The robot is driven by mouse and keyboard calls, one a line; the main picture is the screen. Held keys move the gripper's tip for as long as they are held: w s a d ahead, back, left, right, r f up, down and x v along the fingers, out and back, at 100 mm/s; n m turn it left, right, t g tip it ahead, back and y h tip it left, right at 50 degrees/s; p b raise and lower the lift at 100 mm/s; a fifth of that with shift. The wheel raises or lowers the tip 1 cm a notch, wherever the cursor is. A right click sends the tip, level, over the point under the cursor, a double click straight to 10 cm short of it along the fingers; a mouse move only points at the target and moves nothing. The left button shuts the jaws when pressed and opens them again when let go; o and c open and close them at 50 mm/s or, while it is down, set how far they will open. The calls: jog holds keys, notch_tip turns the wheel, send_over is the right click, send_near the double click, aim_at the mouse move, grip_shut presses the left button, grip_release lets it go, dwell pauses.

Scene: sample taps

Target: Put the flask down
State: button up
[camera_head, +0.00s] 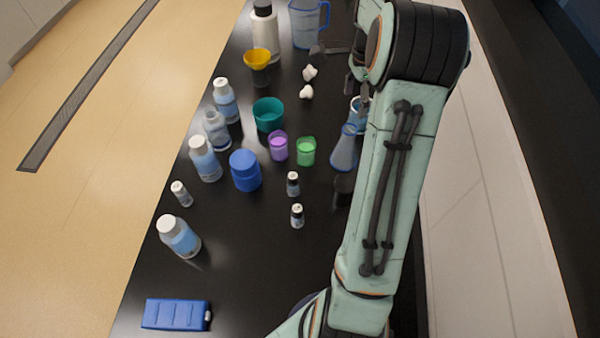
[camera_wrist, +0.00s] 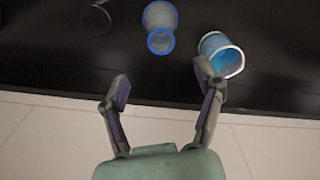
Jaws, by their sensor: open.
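The flask (camera_head: 344,153) is conical with blue liquid and stands upright on the black bench, just left of my arm in the head view. In the wrist view the flask (camera_wrist: 160,17) shows its blue-rimmed mouth, beyond the gap between my fingers. My gripper (camera_wrist: 162,85) is open, with nothing between its fingers and the flask apart from them. The right fingertip overlaps a blue beaker (camera_wrist: 231,60) in the wrist view; I cannot tell whether they touch. My arm hides most of my gripper in the head view.
A dark glass vessel (camera_wrist: 92,20) stands left of the flask in the wrist view. Green (camera_head: 306,152) and purple (camera_head: 278,148) beakers, small vials (camera_head: 293,184) and several bottles (camera_head: 205,160) stand farther left. The bench edge is close to my gripper. The front-middle bench (camera_head: 250,265) is clear.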

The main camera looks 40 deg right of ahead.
jog(key=s+a+r+n, duration=0.25)
jog(key=a+n, duration=0.35)
jog(key=a, duration=0.4)
jog(key=s+a+r+n, duration=0.1)
jog(key=a+r+n, duration=0.35)
jog(key=a, duration=0.55)
jog(key=s+a+f+n, duration=0.2)
jog(key=s+a+n, duration=1)
jog(key=s+n, duration=0.1)
jog(key=shift+s+a+f+y, duration=0.3)
jog(key=shift+a+y, duration=0.05)
jog(key=shift+y, duration=0.05)
